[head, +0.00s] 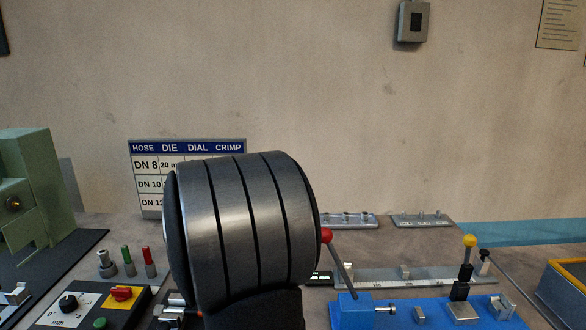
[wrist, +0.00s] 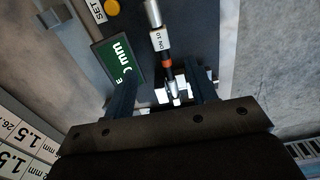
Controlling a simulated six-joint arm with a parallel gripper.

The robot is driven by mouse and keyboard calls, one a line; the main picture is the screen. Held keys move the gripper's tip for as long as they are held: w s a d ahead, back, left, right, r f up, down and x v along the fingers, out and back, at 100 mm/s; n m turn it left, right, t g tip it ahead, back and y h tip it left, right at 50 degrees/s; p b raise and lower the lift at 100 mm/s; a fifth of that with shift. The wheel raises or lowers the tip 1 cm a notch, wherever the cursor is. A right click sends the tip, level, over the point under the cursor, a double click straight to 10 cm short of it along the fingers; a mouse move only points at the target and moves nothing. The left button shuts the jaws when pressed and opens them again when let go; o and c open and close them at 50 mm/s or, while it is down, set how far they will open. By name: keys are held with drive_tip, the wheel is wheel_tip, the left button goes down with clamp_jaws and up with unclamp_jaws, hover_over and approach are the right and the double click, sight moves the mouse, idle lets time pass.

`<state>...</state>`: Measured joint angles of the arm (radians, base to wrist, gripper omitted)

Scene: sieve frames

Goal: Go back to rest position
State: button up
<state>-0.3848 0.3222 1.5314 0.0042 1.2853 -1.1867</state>
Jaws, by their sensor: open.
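My gripper (wrist: 168,80) shows in the wrist view. Its two dark fingers are apart, with a clear gap between them. A hose piece (wrist: 158,42) with a white "DN 10" label, an orange band and a bright metal end lies in line with this gap. No finger visibly touches it, and I cannot tell how far below the fingertips it is. In the head view I cannot make out my gripper. A large dark grey banded cylinder hides the middle of the bench there; I cannot tell if it is part of my arm.
In the wrist view a green display (wrist: 117,58) is close to the left finger. In the head view a sign (head: 150,165), a green machine (head: 35,190), a control panel (head: 85,302), a red-knobbed lever (head: 340,262) and a blue fixture (head: 375,312) surround the cylinder. Open wall is above.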

wheel_tip(320, 180, up, 7)
wheel_tip(320, 180, down, 17)
drive_tip(key=shift+r, duration=0.2)
wheel_tip(320, 180, up, 9)
idle(0.3)
